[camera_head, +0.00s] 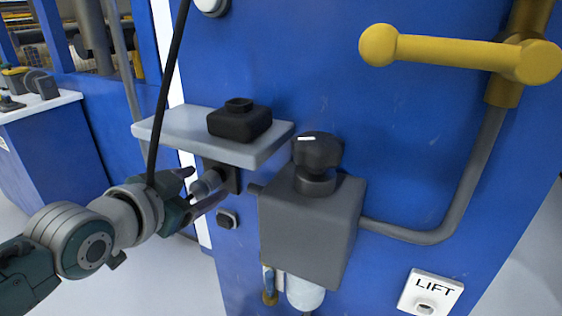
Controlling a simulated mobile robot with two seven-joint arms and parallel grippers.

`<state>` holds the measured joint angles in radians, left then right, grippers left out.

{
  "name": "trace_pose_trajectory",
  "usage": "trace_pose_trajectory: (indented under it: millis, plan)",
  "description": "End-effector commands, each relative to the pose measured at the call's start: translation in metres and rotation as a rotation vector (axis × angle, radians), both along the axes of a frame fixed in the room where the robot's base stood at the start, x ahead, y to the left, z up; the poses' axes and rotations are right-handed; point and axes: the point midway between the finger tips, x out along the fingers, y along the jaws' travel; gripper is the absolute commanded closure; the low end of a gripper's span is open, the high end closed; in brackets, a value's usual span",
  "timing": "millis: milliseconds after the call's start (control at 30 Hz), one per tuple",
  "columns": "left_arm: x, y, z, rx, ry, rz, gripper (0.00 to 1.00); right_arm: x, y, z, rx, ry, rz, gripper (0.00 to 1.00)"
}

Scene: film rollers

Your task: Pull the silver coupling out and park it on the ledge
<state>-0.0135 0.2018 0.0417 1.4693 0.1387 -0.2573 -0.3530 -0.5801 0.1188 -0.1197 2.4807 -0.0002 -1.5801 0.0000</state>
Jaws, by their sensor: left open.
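The silver coupling (205,186) sits on a dark block (222,176) under the ledge, at the blue panel's left part. My left gripper (203,186) comes in from the left. It is open, with one finger above and one below the coupling in this view. I cannot tell whether the fingers touch it. The ledge (175,127) is a light grey shelf just above the gripper. A black box-like object with a knob (240,120) stands on its right part. The ledge's left part is bare. My right gripper is out of view.
A grey box with a black knob (318,155) juts out right of the coupling. A yellow lever (445,48) crosses the upper right, and a grey pipe (425,236) runs below it. A black cable passes in front of the ledge's left part.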

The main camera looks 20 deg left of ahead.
Motion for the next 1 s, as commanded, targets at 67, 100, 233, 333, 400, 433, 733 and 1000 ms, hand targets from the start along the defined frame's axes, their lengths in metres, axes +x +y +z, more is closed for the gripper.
trace_pose_trajectory:
  millis: [67, 100, 233, 333, 400, 433, 733, 1000]
  plan:
    - [0.0052, 0.0006, -0.0026, 0.000, 0.000, 0.000, 0.26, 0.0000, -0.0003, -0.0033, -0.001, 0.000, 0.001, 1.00]
    - [0.0065, 0.0006, -0.0025, 0.000, -0.001, 0.000, 0.26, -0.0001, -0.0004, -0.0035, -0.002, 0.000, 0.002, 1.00]
    - [0.0076, 0.0008, -0.0025, 0.000, 0.000, 0.000, 0.26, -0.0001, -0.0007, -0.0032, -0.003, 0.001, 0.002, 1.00]
    - [0.0073, 0.0008, -0.0023, 0.000, 0.000, 0.000, 0.26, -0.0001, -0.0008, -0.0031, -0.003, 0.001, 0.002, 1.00]
    - [0.0073, 0.0008, -0.0023, 0.000, 0.000, 0.000, 0.29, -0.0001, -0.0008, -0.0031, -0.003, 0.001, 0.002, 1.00]
    - [0.0072, 0.0008, -0.0023, 0.000, 0.000, 0.000, 0.32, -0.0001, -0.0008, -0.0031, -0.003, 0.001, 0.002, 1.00]
    - [0.0071, 0.0007, -0.0023, 0.000, 0.000, 0.000, 0.66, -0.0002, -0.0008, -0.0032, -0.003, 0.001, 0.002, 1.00]
    - [0.0074, 0.0006, -0.0020, 0.000, -0.001, 0.000, 0.97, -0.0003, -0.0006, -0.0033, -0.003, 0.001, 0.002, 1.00]
